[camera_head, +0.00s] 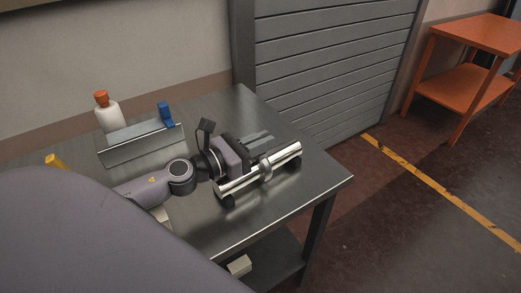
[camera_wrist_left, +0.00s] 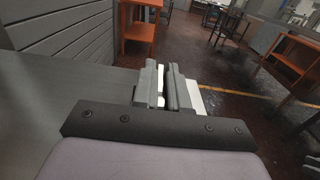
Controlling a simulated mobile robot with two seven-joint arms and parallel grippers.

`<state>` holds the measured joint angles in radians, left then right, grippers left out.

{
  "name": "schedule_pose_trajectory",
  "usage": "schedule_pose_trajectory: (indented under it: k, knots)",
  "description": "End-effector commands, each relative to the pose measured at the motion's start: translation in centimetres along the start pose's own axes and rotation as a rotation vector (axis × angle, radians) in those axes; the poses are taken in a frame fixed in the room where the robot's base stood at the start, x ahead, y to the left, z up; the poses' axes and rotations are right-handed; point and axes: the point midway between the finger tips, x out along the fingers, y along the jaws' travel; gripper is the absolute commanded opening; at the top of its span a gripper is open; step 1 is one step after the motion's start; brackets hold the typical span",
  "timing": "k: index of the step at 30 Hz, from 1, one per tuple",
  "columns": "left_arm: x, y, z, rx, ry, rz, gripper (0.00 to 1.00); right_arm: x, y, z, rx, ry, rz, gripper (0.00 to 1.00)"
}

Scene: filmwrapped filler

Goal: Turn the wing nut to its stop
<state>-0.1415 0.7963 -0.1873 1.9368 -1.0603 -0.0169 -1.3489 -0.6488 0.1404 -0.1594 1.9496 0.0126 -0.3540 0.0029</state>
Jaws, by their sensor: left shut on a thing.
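A shiny metal pipe (camera_head: 240,183) lies across dark supports on the steel table, with a metal collar (camera_head: 266,170) around its middle. My left gripper (camera_head: 264,143) reaches in from the left, its fingers extending to the far side of the pipe as seen from the head. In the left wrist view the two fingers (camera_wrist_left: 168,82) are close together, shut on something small. A pale part shows between and beside them. I cannot make out the wing nut clearly; the fingers hide what they hold. My right gripper is in neither view.
A grey open tray (camera_head: 142,150) stands at the table's back left, with a white bottle with an orange cap (camera_head: 108,116) and a blue item (camera_head: 166,113) by it. The table's (camera_head: 320,180) right end is bare. An orange shelf table (camera_head: 480,40) stands far right.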

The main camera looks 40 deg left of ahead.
Motion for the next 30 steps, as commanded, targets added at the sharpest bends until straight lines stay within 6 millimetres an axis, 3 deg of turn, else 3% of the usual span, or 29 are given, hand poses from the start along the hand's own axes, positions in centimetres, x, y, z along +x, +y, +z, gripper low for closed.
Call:
schedule_pose_trajectory:
  k: [1,8,24,25,27,30]
  knots:
    - [0.0,0.1,-0.5,0.001,0.0,-0.023,0.0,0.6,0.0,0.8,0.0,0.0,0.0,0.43]
    - [0.0,0.0,-0.2,-0.001,0.0,-0.099,0.0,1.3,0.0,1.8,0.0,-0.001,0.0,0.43]
    - [0.0,0.0,0.1,0.0,-0.001,-0.121,0.0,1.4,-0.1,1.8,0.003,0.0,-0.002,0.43]
    - [0.0,0.0,0.1,0.0,-0.001,-0.121,0.16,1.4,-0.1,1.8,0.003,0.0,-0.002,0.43]
    - [0.0,0.0,0.1,0.0,-0.001,-0.121,0.34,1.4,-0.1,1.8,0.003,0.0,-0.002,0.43]
    - [0.0,0.0,0.1,0.0,-0.001,-0.121,0.34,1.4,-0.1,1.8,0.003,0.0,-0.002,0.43]
